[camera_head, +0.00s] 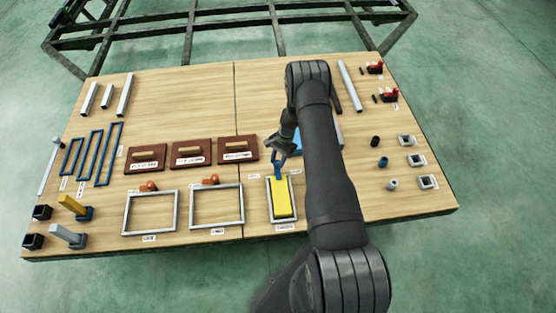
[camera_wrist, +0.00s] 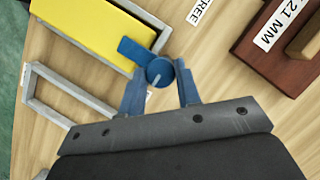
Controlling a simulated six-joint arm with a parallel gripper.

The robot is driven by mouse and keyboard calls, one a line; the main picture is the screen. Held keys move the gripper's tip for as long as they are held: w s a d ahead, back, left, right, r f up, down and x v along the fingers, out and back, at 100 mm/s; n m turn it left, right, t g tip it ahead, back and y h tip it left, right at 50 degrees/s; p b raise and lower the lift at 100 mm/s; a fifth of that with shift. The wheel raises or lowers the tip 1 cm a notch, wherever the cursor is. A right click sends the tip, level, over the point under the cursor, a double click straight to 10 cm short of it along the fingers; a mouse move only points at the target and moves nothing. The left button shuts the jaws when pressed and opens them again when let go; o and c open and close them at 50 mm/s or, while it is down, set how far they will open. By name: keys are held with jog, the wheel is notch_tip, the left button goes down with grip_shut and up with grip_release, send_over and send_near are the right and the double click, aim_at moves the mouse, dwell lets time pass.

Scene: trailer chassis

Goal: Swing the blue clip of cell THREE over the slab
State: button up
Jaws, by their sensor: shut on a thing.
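The yellow slab (camera_head: 283,197) lies inside a narrow grey frame (camera_head: 297,206) near the table's front edge. It also shows at the upper left of the wrist view (camera_wrist: 88,28). The blue clip (camera_wrist: 137,52) has a round hub (camera_wrist: 160,72) and a flat arm. In the wrist view its arm reaches left across the frame's end and overlaps the slab's end; its height above the slab is hard to tell. My gripper (camera_wrist: 161,88) has blue fingers on both sides of the hub and is shut on the clip. The head view shows my gripper (camera_head: 279,165) at the frame's far end.
Several brown plaques with wooden handles lie to the left, the nearest being the plaque marked 21 MM (camera_head: 238,150). An empty grey frame (camera_head: 217,207) lies left of the slab. My arm hides part of the table right of the clip.

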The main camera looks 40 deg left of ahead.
dwell(0.3)
jog(key=o, duration=1)
jog(key=shift+c, duration=0.2)
jog(key=v, duration=1.7)
jog(key=shift+w+r, duration=0.15)
jog(key=x, duration=1.7)
